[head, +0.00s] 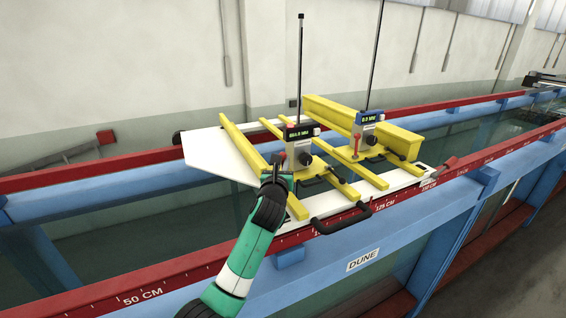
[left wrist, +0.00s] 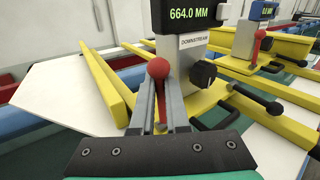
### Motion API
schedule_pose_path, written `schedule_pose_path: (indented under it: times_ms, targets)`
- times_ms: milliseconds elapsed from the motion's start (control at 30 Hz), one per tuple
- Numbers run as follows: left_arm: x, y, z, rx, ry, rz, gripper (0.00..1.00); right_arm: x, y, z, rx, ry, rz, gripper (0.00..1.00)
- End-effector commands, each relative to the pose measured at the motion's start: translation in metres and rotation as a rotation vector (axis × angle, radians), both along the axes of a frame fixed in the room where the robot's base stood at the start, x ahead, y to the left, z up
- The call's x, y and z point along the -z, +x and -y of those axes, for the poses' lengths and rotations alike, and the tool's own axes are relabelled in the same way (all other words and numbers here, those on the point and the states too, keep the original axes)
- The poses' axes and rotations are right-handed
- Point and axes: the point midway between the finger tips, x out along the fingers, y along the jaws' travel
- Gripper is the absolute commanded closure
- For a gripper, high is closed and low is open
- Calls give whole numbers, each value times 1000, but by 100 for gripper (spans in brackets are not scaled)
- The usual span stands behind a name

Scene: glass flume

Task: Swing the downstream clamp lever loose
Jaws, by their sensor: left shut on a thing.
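The downstream gauge (head: 298,152) stands on a yellow frame, with a display reading 664.0 MM in the left wrist view and a "DOWNSTREAM" label (left wrist: 195,40). Its clamp lever (left wrist: 158,70) has a red ball knob and a thin stem running down between my fingers. My left gripper (left wrist: 160,92) is shut on this lever, with the knob at the fingertips. In the head view my left gripper (head: 275,174) is at the near left side of the gauge and hides the lever. My right gripper is not in view.
A second gauge (head: 367,130) reads 0.0 MM and has its own red-knobbed lever (left wrist: 259,40). Black knobs and handles (head: 340,218) crowd the yellow rails. A white plate (head: 215,152) lies left. Red and blue flume rails (head: 140,290) run along the near side.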

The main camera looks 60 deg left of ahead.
Motion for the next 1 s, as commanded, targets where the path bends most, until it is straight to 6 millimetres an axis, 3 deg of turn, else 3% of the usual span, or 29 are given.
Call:
schedule_pose_path:
  times_ms: [767, 867, 1000]
  targets:
    - [-3, -1, 0, -2, 14, 7, 100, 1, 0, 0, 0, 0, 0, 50]
    - [1, -1, 4, -1, 78, 20, 100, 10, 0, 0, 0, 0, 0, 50]
    - [7, -3, 14, -2, 243, 48, 100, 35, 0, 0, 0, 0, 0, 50]
